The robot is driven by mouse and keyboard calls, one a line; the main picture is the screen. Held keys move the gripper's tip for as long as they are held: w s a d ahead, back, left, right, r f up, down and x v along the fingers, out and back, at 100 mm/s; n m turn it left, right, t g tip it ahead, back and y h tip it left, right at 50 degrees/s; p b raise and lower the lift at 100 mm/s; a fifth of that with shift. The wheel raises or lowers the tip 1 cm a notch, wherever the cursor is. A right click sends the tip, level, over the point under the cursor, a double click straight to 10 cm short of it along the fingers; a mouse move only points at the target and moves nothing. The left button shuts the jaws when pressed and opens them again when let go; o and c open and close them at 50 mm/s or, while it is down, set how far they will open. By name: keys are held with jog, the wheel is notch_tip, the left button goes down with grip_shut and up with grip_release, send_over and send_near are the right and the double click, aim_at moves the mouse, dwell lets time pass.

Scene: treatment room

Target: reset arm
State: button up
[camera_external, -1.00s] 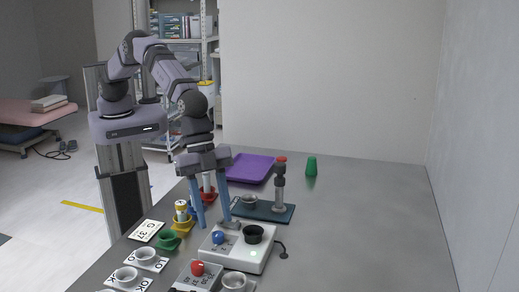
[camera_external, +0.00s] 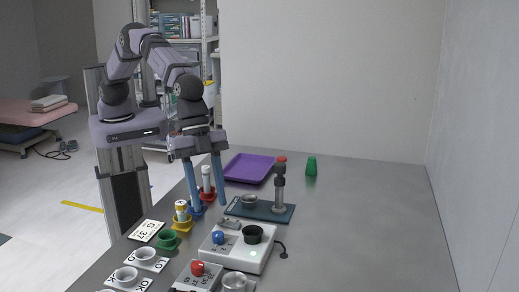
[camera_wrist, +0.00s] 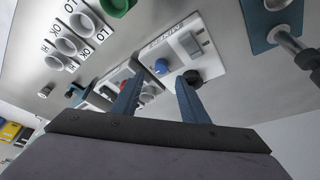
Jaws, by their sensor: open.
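My gripper (camera_external: 209,195) is open and empty above the table, with its two blue fingers pointing down and apart. It hangs behind the white device (camera_external: 235,258), which has a blue knob (camera_external: 218,237) and a black cup-like part (camera_external: 253,234). In the wrist view my gripper (camera_wrist: 158,93) shows its two fingers spread, with the white device (camera_wrist: 190,50) beyond them.
A yellow container (camera_external: 181,211), green cup (camera_external: 168,240) and white cups (camera_external: 145,255) line the left. The table's right side (camera_external: 370,230) is clear.

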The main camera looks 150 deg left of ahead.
jog(key=s+d+g, duration=0.1)
jog(key=s+d, duration=0.3)
jog(key=s, duration=0.8)
jog(key=s+d+g, duration=0.2)
jog(key=s+d, duration=0.2)
jog(key=s, duration=0.9)
jog(key=s+d+g, duration=0.1)
jog(key=s+d, duration=0.3)
jog(key=s, duration=0.9)
jog(key=shift+f, duration=0.4)
jog(key=shift+o, duration=0.5)
